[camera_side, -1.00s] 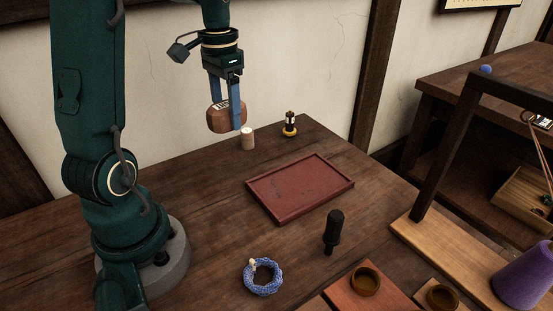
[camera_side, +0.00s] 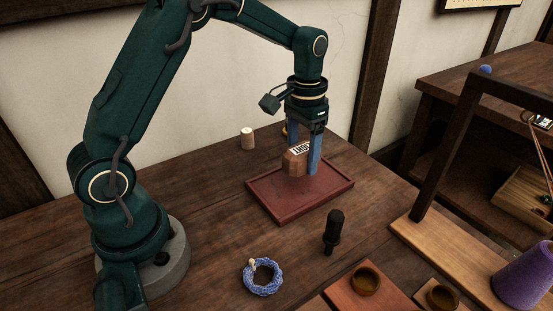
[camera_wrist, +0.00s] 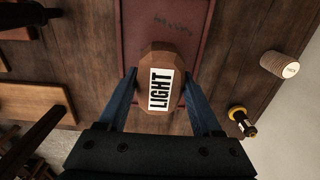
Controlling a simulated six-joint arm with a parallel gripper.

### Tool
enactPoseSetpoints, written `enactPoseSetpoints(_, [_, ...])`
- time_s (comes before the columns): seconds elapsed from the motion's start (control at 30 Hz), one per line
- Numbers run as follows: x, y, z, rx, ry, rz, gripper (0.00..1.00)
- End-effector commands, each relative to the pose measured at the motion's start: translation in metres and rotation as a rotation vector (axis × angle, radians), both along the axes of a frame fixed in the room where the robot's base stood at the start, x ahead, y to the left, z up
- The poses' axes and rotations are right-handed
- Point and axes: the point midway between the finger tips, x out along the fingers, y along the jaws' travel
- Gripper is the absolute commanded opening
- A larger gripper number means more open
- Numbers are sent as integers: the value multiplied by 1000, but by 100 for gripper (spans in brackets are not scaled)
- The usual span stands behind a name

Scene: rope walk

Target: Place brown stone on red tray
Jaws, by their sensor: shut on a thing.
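The brown stone (camera_side: 294,163) is a faceted block with a white label; in the wrist view (camera_wrist: 160,62) the label reads "LIGHT". My gripper (camera_side: 305,165) is shut on it, with one blue finger on each side. The stone is over the back part of the red tray (camera_side: 275,203); whether its underside touches the tray is hard to tell. The tray is flat with a low rim and looks otherwise empty. It also shows beyond the stone in the wrist view (camera_wrist: 178,22).
A pale cylinder (camera_side: 247,138) stands behind the tray. A black-and-yellow item (camera_wrist: 241,121) is near it, mostly hidden by my gripper in the side view. A dark upright tool (camera_side: 333,230) and a blue rope coil (camera_side: 262,277) are in front. Bare table lies left of the tray.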

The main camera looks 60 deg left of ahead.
Motion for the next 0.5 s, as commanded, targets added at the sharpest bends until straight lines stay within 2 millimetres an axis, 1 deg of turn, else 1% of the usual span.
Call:
enactPoseSetpoints(0.07, [0, -1, -7, 0, 2, 0, 0])
enactPoseSetpoints(0.2, [0, -1, -28, -1, 4, 0, 0])
enactPoseSetpoints(0.3, [0, -1, -38, 0, 2, 0, 0])
enactPoseSetpoints(0.5, [1, 0, -40, 0, -2, 0, 0])
